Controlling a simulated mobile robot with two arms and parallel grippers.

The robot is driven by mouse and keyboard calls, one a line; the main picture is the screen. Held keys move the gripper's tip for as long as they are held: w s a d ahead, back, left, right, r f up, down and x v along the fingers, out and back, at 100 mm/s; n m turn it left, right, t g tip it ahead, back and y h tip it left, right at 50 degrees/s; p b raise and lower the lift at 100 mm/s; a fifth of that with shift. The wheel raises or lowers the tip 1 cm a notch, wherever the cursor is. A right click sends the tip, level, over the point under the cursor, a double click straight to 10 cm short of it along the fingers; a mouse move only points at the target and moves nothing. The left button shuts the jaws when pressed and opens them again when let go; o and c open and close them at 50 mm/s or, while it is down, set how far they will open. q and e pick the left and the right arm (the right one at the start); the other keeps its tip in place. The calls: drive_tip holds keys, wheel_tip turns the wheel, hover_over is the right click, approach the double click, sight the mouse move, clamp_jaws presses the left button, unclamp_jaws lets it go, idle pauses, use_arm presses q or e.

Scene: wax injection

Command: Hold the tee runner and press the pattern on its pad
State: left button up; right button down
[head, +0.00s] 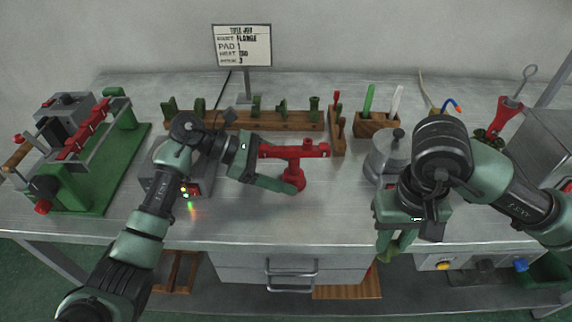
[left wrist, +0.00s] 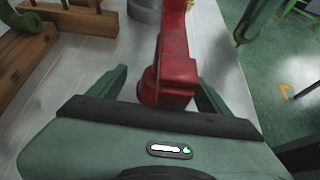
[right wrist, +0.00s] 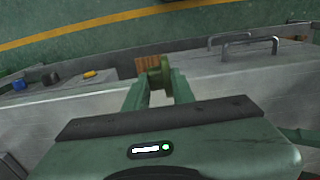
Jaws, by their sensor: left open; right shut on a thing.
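The red tee runner (head: 312,151) stands upright on the bench in the middle of the head view, its crossbar level on a short post. My left gripper (head: 277,168) is open, with its fingers either side of the runner; part of the runner is hidden by it. In the left wrist view the red runner (left wrist: 172,70) lies between the spread fingers, with a gap showing at the right finger. My right gripper (head: 396,240) points down near the front bench edge, shut on a green pattern (right wrist: 155,70) with a round flange end. The pattern is clear of the runner. No individual pad can be told apart.
A wooden rack (head: 285,121) with several green patterns stands behind the runner. A wooden block (head: 376,124) holds pens, beside a grey pot (head: 384,158). A job sign (head: 243,46) reads flange, pad 1. A green-based machine (head: 98,190) fills the left. Bench front is clear.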

use_arm(q)
drive_tip(key=c, duration=1.2)
drive_tip(key=shift+o, duration=0.2)
use_arm(e)
drive_tip(key=shift+r, duration=0.1)
drive_tip(key=w+a+r, duration=0.5)
drive_tip(key=a+r, duration=0.3)
drive_tip(key=a, duration=0.1)
wheel_tip(320, 180, up, 10)
drive_tip(key=m, duration=0.6)
hover_over(268, 147)
drive_tip(key=shift+f, duration=1.95)
